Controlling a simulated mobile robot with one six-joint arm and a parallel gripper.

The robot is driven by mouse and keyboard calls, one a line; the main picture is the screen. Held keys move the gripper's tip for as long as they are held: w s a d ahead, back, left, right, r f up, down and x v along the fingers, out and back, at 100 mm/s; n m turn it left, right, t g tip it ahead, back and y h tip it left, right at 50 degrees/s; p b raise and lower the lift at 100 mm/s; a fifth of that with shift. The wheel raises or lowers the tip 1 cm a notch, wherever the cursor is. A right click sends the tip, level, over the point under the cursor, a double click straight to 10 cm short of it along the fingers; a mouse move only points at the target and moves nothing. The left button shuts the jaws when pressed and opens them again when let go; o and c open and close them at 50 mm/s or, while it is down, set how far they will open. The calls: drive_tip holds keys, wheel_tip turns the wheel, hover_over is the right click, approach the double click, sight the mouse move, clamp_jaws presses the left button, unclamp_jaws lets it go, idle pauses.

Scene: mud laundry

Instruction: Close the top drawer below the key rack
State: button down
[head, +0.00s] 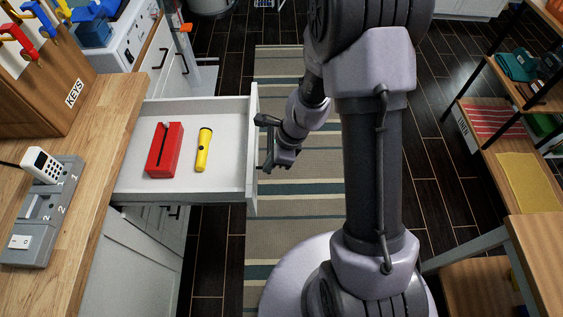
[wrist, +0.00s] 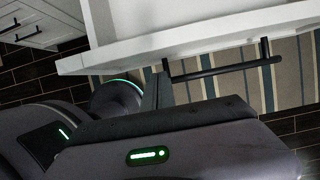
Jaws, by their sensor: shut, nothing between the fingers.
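The top drawer (head: 225,183) is pulled well out from under the wooden counter, below the key rack (head: 35,95) with its KEYS label. A red box-like object (head: 165,150) with a slot and a yellow flashlight (head: 203,150) lie inside it. The drawer front (wrist: 195,42) also shows in the wrist view, with a dark bar handle (wrist: 225,70). My gripper (head: 267,147) is shut and empty, just outside the drawer front near its middle. I cannot tell whether it touches the front or handle. The gripper partly hides the outer face.
A grey device (head: 40,215) with a white handset sits on the counter (head: 90,150). A white washer-like appliance (head: 125,40) stands beyond the drawer. A striped rug (head: 225,260) covers the floor. Shelves (head: 500,130) stand at the right.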

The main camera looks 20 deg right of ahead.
drive_tip(key=shift+w+a, duration=0.15)
drive_tip(key=shift+a, duration=0.3)
